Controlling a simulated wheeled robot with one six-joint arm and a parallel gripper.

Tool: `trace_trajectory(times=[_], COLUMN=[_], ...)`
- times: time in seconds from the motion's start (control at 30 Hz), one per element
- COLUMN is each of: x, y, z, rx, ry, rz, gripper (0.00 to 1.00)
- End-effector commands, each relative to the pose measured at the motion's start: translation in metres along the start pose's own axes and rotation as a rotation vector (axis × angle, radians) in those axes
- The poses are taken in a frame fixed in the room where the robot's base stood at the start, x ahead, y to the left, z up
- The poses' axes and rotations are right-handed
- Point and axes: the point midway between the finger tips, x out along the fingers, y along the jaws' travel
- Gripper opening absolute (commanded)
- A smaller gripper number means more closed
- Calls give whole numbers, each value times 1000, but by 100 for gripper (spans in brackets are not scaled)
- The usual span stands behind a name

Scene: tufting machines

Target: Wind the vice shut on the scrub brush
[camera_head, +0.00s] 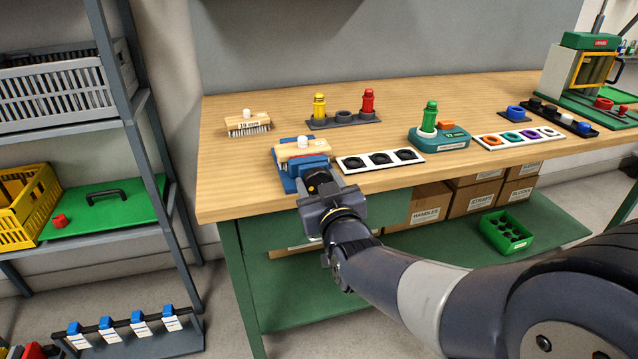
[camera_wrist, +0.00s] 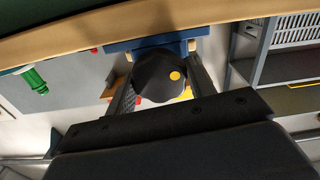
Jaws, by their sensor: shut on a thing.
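The blue vice (camera_head: 289,171) stands at the front edge of the wooden bench. A scrub brush (camera_head: 291,151) with a pale wooden back and a white knob sits in it; whether the jaws touch it I cannot tell. My gripper (camera_head: 322,190) is at the front of the vice, shut on its black winding knob. In the wrist view my gripper (camera_wrist: 160,88) has one finger on each side of the dark knob (camera_wrist: 150,72), which bears a yellow dot. The blue vice body (camera_wrist: 135,44) shows behind the knob. The brush is mostly hidden there.
Another brush (camera_head: 248,124) lies at the bench's back left. A grey holder (camera_head: 343,122) carries yellow and red handles. A white tray (camera_head: 381,160) with black rings lies right of the vice. A teal unit (camera_head: 440,139) with a green handle stands farther right. A shelf rack (camera_head: 141,130) stands left.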

Motion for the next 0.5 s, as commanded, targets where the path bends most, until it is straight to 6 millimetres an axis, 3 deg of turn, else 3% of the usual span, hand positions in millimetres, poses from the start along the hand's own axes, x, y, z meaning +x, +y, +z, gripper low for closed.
trace_trajectory(times=[0.13, 0.5], x=[0, 0], y=[0, 0], z=[0, 2], rx=[0, 64], ry=[0, 2], rz=[0, 0], gripper=[29, 29])
